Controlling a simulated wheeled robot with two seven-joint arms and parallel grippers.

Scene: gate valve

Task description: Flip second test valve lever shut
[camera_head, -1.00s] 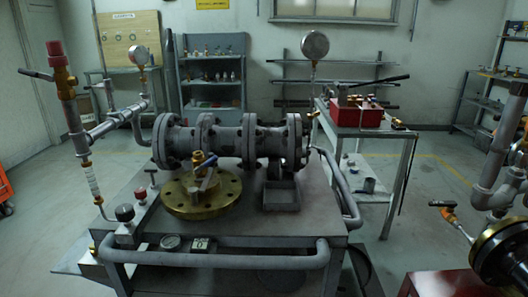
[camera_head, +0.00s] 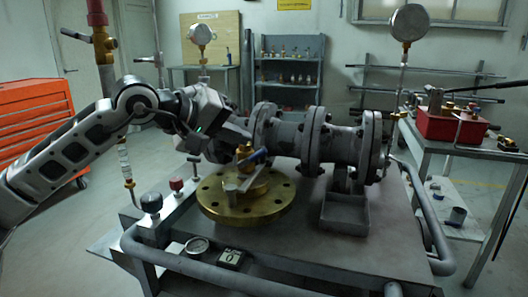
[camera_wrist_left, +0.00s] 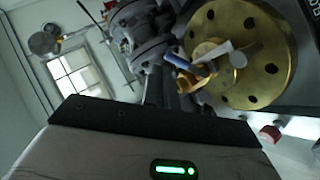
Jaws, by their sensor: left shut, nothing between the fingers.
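A brass ball valve with a blue-sleeved lever (camera_head: 256,157) stands on the round brass flange (camera_head: 215,203) on the bench. A flat pale grey bar (camera_head: 240,182) lies beside it. In the left wrist view the blue lever (camera_wrist_left: 177,61) and brass flange (camera_wrist_left: 268,62) show at the upper right. My left gripper (camera_head: 240,136) is shut and empty, just above and left of the valve in the picture; its fingertips are hard to make out. I cannot tell whether it touches the valve. Another lever with a black grip (camera_head: 75,35) sits on the red-topped pipe (camera_head: 97,20). My right gripper is out of view.
The grey flanged pipe assembly (camera_head: 340,143) stands right behind the brass flange. A red tool box (camera_head: 450,125) sits on the side table. A red cabinet (camera_head: 35,112) stands left.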

